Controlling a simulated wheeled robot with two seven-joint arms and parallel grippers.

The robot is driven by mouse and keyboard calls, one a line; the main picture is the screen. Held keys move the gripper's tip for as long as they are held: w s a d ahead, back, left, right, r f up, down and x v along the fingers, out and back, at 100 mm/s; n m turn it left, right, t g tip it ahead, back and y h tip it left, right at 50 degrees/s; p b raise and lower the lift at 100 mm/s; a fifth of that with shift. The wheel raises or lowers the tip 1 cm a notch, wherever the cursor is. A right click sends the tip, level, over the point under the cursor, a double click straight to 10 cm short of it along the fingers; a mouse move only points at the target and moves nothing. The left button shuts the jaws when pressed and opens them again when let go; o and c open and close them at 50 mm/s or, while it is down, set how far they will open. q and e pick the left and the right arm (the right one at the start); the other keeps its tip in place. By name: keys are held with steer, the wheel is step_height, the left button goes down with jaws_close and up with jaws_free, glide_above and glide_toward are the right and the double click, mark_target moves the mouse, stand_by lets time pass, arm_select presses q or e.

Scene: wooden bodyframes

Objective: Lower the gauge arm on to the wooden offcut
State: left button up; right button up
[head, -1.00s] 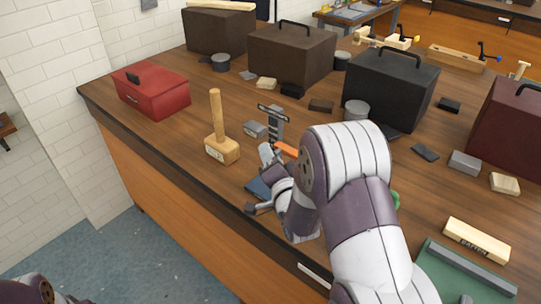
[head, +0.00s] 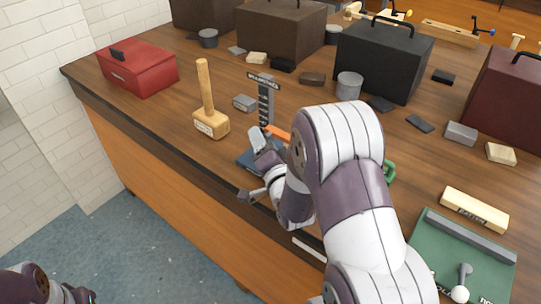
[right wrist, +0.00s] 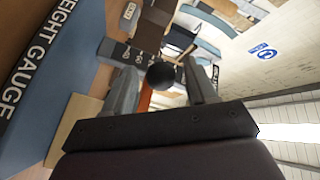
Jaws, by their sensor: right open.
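The height gauge stands near the bench's front edge, with a dark upright column (head: 265,103), an orange gauge arm (head: 278,132) and a blue base (head: 246,160). In the right wrist view the base (right wrist: 45,75) carries the words "HEIGHT GAUGE". My right gripper (head: 254,166) is open at the gauge, partly hidden by my arm. In the right wrist view its fingers (right wrist: 163,85) stand either side of a black ball knob (right wrist: 161,75), with orange behind. I cannot tell whether they touch it. A pale wooden piece (right wrist: 65,127), perhaps the offcut, lies beside the base. My left gripper is out of view.
A wooden mallet (head: 211,122) stands left of the gauge, with a small grey block (head: 244,103) behind. A red box (head: 140,72) is farther left. A batten (head: 474,209) and green board (head: 440,262) lie at right. Dark cases line the back.

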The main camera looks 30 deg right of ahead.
steer(key=s, duration=0.3)
steer(key=s+a, duration=0.1)
steer(key=s, duration=0.3)
steer(key=s+a, duration=0.1)
steer(key=s, duration=0.3)
steer(key=shift+s+a, duration=0.1)
steer(key=shift+s, duration=0.1)
steer(key=shift+w+g, duration=0.25)
steer(key=shift+g, duration=0.05)
steer(key=n+g+p, duration=0.1)
steer(key=w+a+f+n+g+y+p, duration=0.1)
steer(key=w+a+n+g+p, duration=0.1)
steer(key=n+g, duration=0.1)
steer(key=shift+f+y, duration=0.3)
steer(key=s+a+n+g+y+p, duration=0.1)
steer(key=s+a+n+g+p, duration=0.3)
steer(key=s+n+g, duration=0.5)
steer(key=a+g, duration=0.2)
steer(key=shift+s+a+r+n+g+y, duration=0.2)
steer(key=shift+s+n+g+y, duration=0.1)
steer(key=shift+s+y, duration=0.1)
steer(key=shift+w, duration=0.1)
